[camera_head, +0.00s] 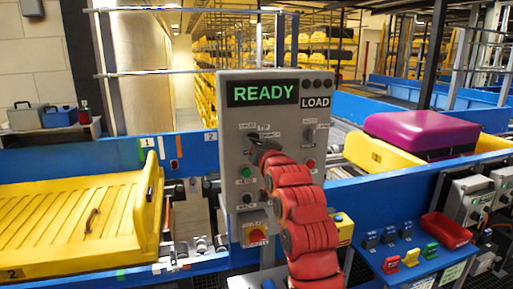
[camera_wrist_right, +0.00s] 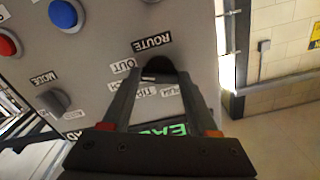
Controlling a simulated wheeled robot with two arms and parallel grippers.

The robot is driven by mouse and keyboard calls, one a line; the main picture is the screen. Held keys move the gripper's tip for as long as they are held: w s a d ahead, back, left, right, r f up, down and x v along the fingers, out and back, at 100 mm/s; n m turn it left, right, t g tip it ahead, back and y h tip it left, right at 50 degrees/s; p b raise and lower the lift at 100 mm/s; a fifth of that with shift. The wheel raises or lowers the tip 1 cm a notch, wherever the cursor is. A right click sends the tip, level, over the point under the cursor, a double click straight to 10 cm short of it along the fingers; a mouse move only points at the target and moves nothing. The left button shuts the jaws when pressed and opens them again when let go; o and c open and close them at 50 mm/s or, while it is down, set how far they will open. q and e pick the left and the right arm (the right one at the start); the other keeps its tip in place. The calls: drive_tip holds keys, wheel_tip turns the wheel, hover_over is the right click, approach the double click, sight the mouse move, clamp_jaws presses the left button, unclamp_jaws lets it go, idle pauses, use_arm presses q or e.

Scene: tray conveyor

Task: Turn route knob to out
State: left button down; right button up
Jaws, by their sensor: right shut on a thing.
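The grey control panel (camera_head: 236,120) stands upright in the middle of the head view, with a green READY display (camera_head: 262,93) and a LOAD label (camera_head: 315,102). My right gripper (camera_head: 262,150) reaches up to the panel's left side. In the right wrist view, its two dark fingers (camera_wrist_right: 160,84) are closed around the dark route knob (camera_wrist_right: 158,66), beside the ROUTE label (camera_wrist_right: 151,42) and the OUT label (camera_wrist_right: 123,66). The fingers hide much of the knob, so I cannot tell which way it points. My left gripper is not in view.
A mode knob (camera_wrist_right: 54,101), a blue button (camera_wrist_right: 63,13) and a red button (camera_wrist_right: 6,44) share the panel. A yellow tray (camera_head: 70,215) lies left; a purple case (camera_head: 420,132) rests on another at right. A blue shelf (camera_head: 400,262) holds small coloured items.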

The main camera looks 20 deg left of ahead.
drive_tip(key=shift+m, duration=0.8)
drive_tip(key=o, duration=1.4)
drive_tip(key=shift+b+v, duration=2.6)
drive_tip(key=shift+v, duration=6.1)
